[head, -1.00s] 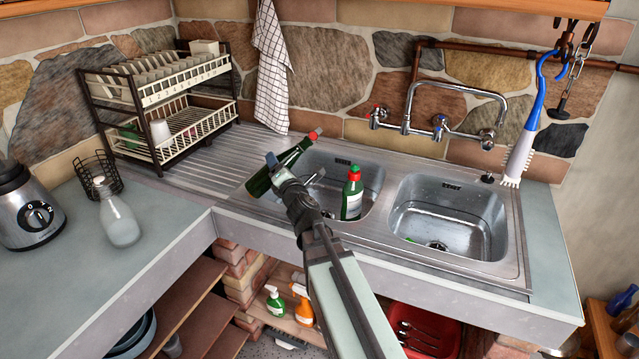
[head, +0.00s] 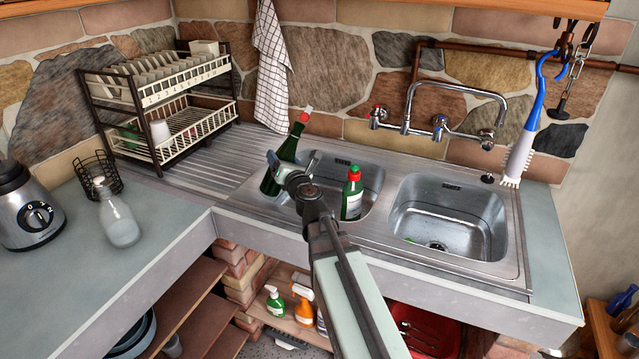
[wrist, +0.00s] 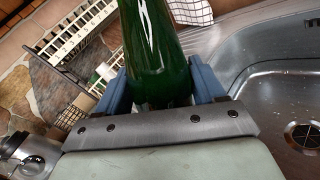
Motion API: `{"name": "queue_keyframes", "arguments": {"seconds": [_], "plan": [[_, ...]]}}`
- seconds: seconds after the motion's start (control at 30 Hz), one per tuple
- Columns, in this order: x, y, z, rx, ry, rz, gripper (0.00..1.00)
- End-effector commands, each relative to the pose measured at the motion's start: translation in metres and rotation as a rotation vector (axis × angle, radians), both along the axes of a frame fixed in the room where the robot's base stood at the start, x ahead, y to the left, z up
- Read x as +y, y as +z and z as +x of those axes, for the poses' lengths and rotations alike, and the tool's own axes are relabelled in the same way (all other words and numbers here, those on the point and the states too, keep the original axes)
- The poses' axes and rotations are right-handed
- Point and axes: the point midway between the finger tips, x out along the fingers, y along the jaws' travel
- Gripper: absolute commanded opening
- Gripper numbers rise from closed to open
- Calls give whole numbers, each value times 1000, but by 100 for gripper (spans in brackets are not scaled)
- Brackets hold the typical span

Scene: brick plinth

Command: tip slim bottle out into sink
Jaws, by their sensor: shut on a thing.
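The slim dark green bottle (head: 293,143), with a red and pale top, is in my gripper (head: 291,164). It leans slightly to the right with its top up, at the left side of the left sink basin (head: 373,183). In the wrist view the bottle (wrist: 157,50) sits between the two blue fingers of my gripper (wrist: 162,82), which is shut on it. Its top is out of that view. The basin (wrist: 262,105) with its drain shows at the right there. My gripper hides part of the bottle and basin in the head view.
A green bottle with a red cap and white label (head: 352,195) stands in the left basin. The right basin (head: 470,205) looks mostly clear. A dish rack (head: 150,128) stands left of the ridged drainboard (head: 205,172); the tap (head: 410,100) is behind.

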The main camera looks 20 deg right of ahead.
Motion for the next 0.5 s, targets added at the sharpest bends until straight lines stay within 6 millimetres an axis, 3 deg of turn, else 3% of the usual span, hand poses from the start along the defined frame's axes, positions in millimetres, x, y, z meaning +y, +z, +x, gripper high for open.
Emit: {"name": "queue_keyframes", "arguments": {"seconds": [0.23,0.5], "plan": [[0,5,0,2,0,-151,17],[-2,-6,0,6,1,-319,17]]}}
